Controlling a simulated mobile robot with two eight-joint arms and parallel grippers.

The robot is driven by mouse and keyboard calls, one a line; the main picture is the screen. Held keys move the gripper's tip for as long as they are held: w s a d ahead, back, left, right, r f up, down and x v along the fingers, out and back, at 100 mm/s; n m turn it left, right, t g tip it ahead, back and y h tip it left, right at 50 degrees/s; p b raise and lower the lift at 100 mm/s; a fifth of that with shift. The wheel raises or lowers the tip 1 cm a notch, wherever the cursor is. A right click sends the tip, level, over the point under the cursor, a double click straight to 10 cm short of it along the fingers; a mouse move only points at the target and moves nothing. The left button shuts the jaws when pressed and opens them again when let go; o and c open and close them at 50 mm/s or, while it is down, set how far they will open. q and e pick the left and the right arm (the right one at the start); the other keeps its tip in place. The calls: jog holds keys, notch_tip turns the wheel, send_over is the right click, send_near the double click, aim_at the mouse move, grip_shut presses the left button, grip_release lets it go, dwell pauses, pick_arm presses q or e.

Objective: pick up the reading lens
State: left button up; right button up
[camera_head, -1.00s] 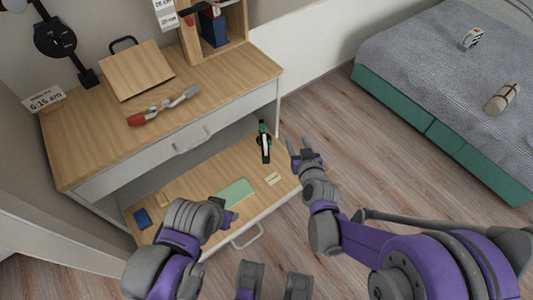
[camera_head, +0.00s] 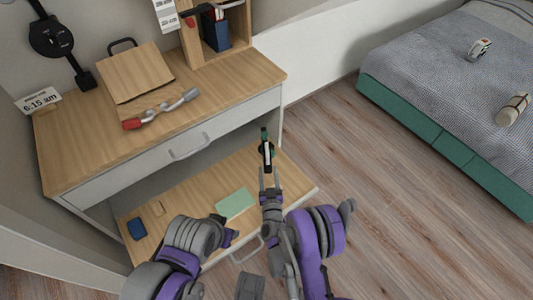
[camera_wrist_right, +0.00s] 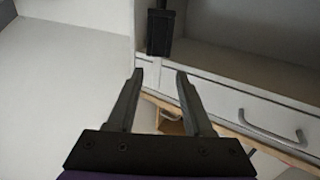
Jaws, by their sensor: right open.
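No thing in view is clearly a reading lens. A slim black-and-green object with a pale middle (camera_head: 267,150) lies at the right end of the low pull-out wooden surface (camera_head: 180,207); I cannot tell for sure whether it is the lens. My right gripper (camera_head: 269,174) is open and empty, its fingertips close below this object in the head view. In the right wrist view the two fingers (camera_wrist_right: 159,78) stand apart with nothing between them, and a black object (camera_wrist_right: 161,32) shows beyond them. My left gripper (camera_head: 227,224) is above the low surface's front edge; its jaws are unclear.
A pale green pad (camera_head: 235,204) and a blue item (camera_head: 137,229) lie on the low surface. The desk (camera_head: 75,155) above holds a red-and-grey tool (camera_head: 160,108) and a wooden board (camera_head: 137,70). A bed (camera_head: 420,60) stands right; the floor between is clear.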

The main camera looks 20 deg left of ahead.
aim_at(267, 154)
jog(key=shift+x, duration=1.15)
jog(key=shift+b+x, duration=0.7)
jog(key=shift+x, duration=2.35)
pick_arm(q)
jog(key=shift+f, duration=0.4)
pick_arm(e)
jog(key=shift+d, duration=0.2)
grip_shut()
